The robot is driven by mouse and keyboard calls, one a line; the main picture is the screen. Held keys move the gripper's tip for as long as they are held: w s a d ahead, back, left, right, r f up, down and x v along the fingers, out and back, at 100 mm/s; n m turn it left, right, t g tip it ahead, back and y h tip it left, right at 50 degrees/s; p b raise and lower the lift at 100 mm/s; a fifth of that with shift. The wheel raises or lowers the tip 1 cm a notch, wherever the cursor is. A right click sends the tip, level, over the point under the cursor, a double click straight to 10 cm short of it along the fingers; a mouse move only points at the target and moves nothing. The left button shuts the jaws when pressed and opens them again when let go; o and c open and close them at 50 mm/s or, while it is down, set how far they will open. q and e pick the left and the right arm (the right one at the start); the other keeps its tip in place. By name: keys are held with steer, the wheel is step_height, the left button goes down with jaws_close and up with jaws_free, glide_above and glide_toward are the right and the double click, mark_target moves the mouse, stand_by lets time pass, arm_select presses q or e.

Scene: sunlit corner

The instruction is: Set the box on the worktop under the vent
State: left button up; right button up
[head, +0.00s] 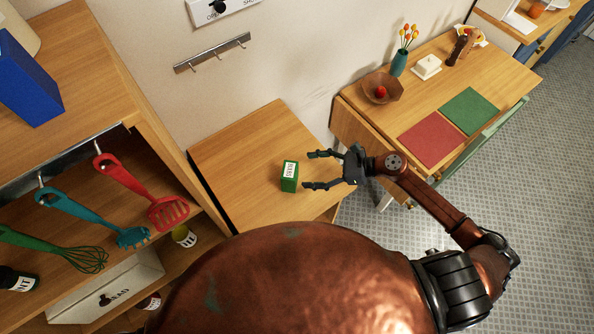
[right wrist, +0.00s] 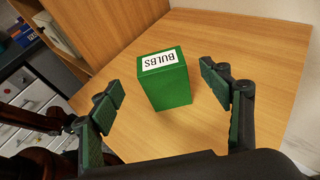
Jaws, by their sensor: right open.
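A green box (head: 289,183) with a white label stands upright on a wooden worktop (head: 240,150) below the wall. In the right wrist view the same box (right wrist: 172,88) reads "BULBS". My right gripper (head: 310,171) is open and empty, just right of the box. Its fingertips point at the box, with a small gap in the head view. In the right wrist view the box shows between the two open fingers. A white plate with a black knob (head: 219,7) and open/shut lettering is on the wall above, cut by the frame's top edge. My left gripper is out of view.
A wooden shelf unit (head: 150,95) with hanging utensils stands left of the worktop. A hook rail (head: 212,53) is on the wall. At right, a table (head: 430,95) holds a bowl (head: 383,88), a vase and two mats. The worktop around the box is clear.

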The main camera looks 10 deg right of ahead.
steer(key=shift+b+v, duration=0.35)
steer(key=shift+v, duration=1.75)
steer(key=shift+r, duration=0.1)
